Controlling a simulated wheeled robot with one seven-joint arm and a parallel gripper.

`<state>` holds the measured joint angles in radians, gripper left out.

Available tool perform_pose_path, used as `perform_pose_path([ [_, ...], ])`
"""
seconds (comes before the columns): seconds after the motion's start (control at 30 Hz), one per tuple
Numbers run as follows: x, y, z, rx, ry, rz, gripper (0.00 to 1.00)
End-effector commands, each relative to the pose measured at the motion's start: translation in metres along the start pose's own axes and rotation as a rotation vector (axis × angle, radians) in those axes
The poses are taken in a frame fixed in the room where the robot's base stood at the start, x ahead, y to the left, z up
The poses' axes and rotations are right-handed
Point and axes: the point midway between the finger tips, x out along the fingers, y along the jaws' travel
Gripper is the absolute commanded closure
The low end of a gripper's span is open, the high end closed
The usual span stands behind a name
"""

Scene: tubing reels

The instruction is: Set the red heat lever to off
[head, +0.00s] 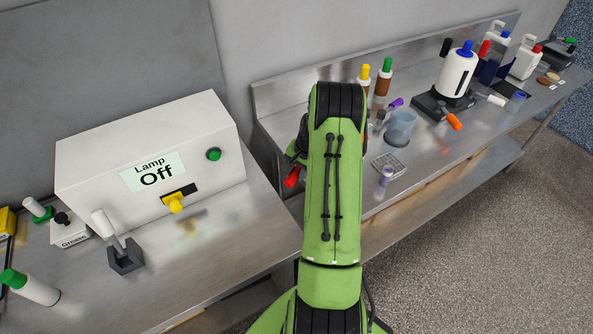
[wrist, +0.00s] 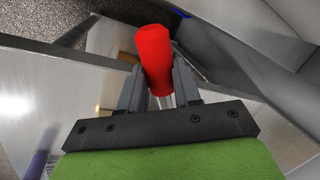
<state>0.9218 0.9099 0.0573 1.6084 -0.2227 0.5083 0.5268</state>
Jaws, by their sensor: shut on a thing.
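The red heat lever's handle (wrist: 154,60) fills the space between the fingers of my gripper (wrist: 158,85) in the wrist view. My gripper is shut on it. In the head view the red handle (head: 292,177) shows just left of my green arm, near the left end of the far steel bench. My arm hides most of my gripper and the lever's base there, so I cannot tell the lever's setting.
A white box (head: 150,150) with a display reading "Lamp Off" stands on the left bench. A white-handled lever (head: 112,238) stands before it.

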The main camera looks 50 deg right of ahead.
Motion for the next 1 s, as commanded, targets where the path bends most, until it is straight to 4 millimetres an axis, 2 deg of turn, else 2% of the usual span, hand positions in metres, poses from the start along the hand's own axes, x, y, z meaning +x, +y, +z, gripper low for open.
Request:
perform_pose_path([
  [0.27, 0.0, 0.003, -0.001, -0.024, -0.006, 0.001, 1.0],
  [0.6, -0.007, 0.031, -0.008, -0.343, -0.09, -0.001, 1.0],
  [0.87, -0.009, 0.032, -0.008, -0.355, -0.094, 0.0, 1.0],
  [0.9, -0.009, 0.031, -0.008, -0.355, -0.094, 0.0, 0.66],
  [1.0, -0.009, 0.031, -0.008, -0.354, -0.094, 0.0, 0.51],
])
